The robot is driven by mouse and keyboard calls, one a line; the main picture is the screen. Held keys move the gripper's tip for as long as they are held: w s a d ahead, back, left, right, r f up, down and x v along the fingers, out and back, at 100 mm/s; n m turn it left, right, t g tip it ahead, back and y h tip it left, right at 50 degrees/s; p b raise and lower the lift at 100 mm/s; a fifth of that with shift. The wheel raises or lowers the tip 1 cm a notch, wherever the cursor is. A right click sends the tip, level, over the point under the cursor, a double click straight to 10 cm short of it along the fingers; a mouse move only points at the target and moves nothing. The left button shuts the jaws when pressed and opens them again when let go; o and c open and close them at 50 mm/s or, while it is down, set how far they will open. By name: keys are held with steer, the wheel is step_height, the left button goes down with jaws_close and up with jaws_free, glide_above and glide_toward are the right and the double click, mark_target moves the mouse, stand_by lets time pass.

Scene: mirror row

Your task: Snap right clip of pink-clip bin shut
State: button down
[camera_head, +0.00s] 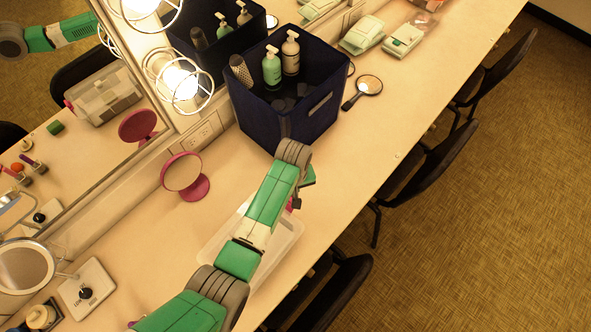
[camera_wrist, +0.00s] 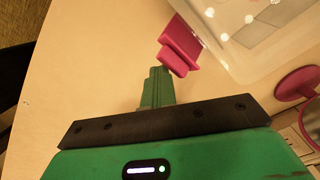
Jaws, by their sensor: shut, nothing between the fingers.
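The translucent bin (camera_head: 287,238) stands on the counter, largely hidden behind my arm. Its corner also shows at the top right of the wrist view (camera_wrist: 248,28). A pink clip (camera_wrist: 181,43) projects from the bin's side in that view; whether it is latched cannot be told. A small bit of pink shows beside my arm in the head view. My gripper (camera_wrist: 157,76) is shut and empty, its green fingertips close to the clip's lower end. Whether they touch cannot be told. The fingers are mostly hidden in the head view.
A pink round mirror (camera_head: 184,178) stands left of the bin. A dark blue box (camera_head: 289,95) with bottles stands behind. A hand mirror (camera_head: 364,90) lies right of the box. Chairs (camera_head: 425,170) line the counter's front edge. A wall mirror reflects the scene at left.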

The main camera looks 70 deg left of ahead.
steer(key=shift+s+d+r+p, duration=0.2)
steer(key=shift+s+d+p, duration=0.3)
steer(key=shift+s+p, duration=0.2)
steer(key=shift+s+d+r+p, duration=0.2)
steer(key=shift+s+d+p, duration=0.3)
steer(key=shift+s, duration=0.2)
steer(key=shift+w+a+r, duration=0.1)
steer(key=shift+w+r, duration=0.05)
steer(key=shift+r, duration=0.8)
steer(key=shift+w+a+r, duration=0.15)
steer(key=shift+r, duration=0.8)
steer(key=shift+w+a+r, duration=0.1)
steer(key=shift+w+r, duration=0.05)
steer(key=shift+r, duration=0.8)
